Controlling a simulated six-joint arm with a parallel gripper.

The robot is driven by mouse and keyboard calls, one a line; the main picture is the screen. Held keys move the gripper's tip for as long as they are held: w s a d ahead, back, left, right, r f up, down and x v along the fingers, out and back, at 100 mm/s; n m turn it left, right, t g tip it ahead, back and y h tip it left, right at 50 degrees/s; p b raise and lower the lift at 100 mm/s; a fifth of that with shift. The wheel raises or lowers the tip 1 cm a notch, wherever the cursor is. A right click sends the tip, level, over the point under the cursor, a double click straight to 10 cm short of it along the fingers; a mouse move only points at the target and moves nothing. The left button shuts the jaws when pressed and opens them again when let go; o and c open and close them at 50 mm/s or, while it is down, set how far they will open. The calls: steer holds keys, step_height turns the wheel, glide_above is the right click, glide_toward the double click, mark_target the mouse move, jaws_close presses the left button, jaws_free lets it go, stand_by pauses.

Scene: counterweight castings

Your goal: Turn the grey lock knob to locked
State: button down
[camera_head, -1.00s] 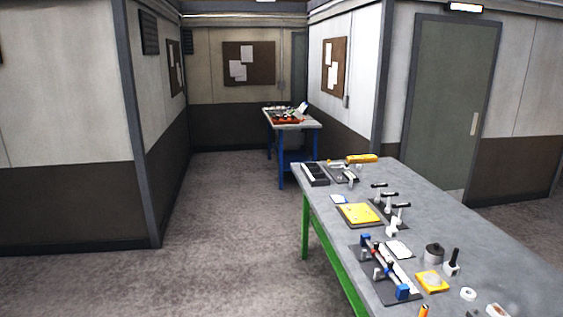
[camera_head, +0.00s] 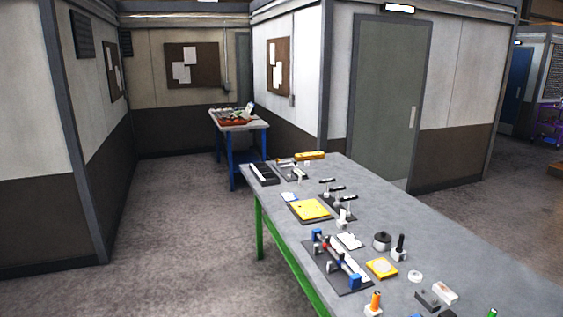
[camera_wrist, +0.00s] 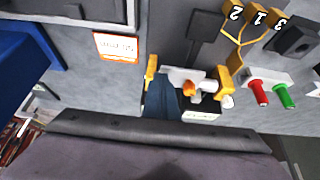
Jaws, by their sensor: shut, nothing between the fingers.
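I cannot pick out the grey lock knob with certainty in either view. In the wrist view a dark grey square piece with a black part on it (camera_wrist: 298,38) sits at the upper right, but I cannot tell if it is a lock. My gripper (camera_wrist: 159,82) shows in the wrist view as a dark, narrow shape at the middle, shut and empty. It is above a grey surface, beside a white fixture with an orange part (camera_wrist: 188,88). My gripper is not visible in the head view.
The wrist view shows red (camera_wrist: 259,92) and green (camera_wrist: 285,96) handles and yellow numbered tags (camera_wrist: 257,18). In the head view, a grey workbench (camera_head: 445,240) holds a yellow plate (camera_head: 310,210), black-handled clamps (camera_head: 337,189) and a dark lidded pot (camera_head: 382,241). Open floor (camera_head: 185,215) lies left.

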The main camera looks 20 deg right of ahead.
steer(key=shift+w, duration=0.35)
steer(key=shift+w+r+b, duration=0.1)
steer(key=shift+w+b, duration=0.15)
steer(key=shift+b, duration=0.05)
steer(key=shift+a, duration=0.25)
steer(key=shift+a, duration=0.15)
steer(key=shift+r, duration=0.1)
step_height(320, 180, up, 6)
steer(key=p, duration=0.3)
steer(key=shift+f, duration=0.2)
